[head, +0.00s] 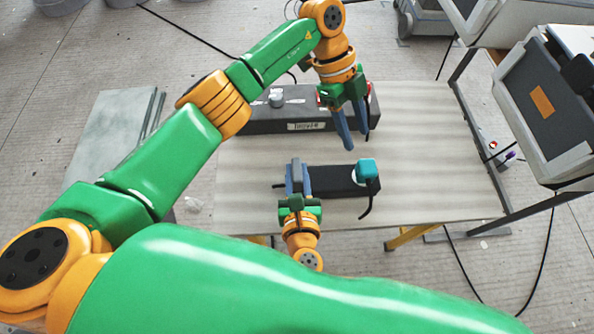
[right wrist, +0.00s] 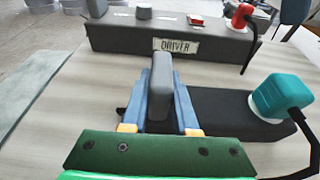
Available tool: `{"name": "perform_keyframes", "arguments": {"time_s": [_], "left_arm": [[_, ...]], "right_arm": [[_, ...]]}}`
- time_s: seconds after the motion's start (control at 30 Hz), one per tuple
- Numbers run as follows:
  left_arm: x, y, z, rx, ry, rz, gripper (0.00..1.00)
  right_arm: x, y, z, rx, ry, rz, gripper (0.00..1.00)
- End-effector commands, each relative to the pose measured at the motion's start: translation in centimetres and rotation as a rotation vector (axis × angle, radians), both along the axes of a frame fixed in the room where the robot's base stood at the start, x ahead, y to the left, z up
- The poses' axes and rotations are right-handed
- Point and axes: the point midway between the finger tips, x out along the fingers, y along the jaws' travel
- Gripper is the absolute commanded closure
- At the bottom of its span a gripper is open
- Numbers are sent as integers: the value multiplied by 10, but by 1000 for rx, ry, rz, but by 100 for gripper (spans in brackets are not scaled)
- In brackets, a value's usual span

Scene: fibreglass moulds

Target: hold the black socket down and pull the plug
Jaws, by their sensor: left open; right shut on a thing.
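The black socket (head: 325,183) lies on the table with a teal plug (head: 367,169) seated at its right end on a pale round seat. The right wrist view also shows the socket (right wrist: 225,112) and the teal plug (right wrist: 280,97) with its black cable. My right gripper (head: 298,178) is shut on an upright grey block (right wrist: 163,85) at the socket's left end. My left gripper (head: 357,132) is open and empty, fingers pointing down, above the table behind the socket and apart from the plug.
A long dark grey box (right wrist: 150,40) labelled DRIVER stands behind the socket, with a grey knob (right wrist: 144,13), a red switch (right wrist: 196,19) and a red plug (right wrist: 242,16) on top. The table (head: 430,140) is clear right of the socket. Grey equipment (head: 540,100) stands beyond its right edge.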

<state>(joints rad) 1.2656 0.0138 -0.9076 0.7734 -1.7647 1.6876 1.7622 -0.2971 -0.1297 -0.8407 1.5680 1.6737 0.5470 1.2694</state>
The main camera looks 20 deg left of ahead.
Motion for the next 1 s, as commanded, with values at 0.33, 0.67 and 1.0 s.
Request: {"name": "perform_keyframes", "arguments": {"time_s": [0.33, 0.67, 1.0], "left_arm": [[0, 0, 0, 0, 0, 0, 50], [0, 0, 0, 0, 0, 0, 50], [-15, -30, -2, 122, -168, -314, 15]], "right_arm": [[0, 0, 0, -1, 0, 0, 100], [0, 0, 0, -1, 0, 0, 100], [0, 0, 0, -1, 1, 1, 100]]}}
